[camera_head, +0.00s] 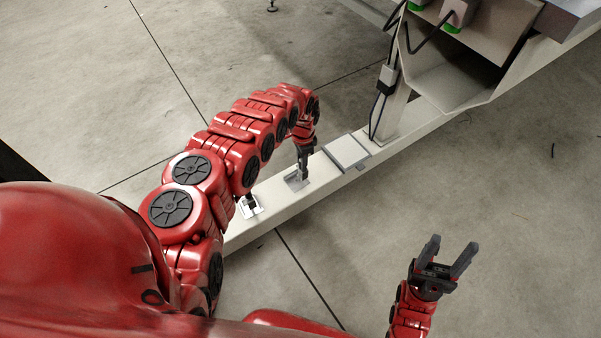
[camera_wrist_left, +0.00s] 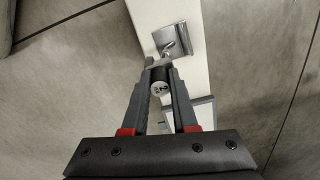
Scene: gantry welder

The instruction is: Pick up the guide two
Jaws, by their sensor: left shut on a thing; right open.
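Guide two (camera_wrist_left: 159,87) is a small grey metal cylinder with a "2" on its end face, seen in the left wrist view. My left gripper (camera_wrist_left: 159,75) is shut on it, with a finger on either side. Beyond the fingertips a grey metal plate (camera_wrist_left: 173,40) with a small fitting lies on the pale beam. In the head view my left gripper (camera_head: 304,168) points down at this plate (camera_head: 296,182), and the guide is too small to make out. I cannot tell whether the guide still touches the plate. My right gripper (camera_head: 446,264) is open and empty, above the floor at the lower right.
The pale beam (camera_head: 320,180) runs diagonally across the floor. A light flat plate (camera_head: 346,151) lies on it to the right, and a small pale holder (camera_head: 249,206) to the left. A post with black cables (camera_head: 388,95) and a grey housing (camera_head: 450,75) stand at upper right.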

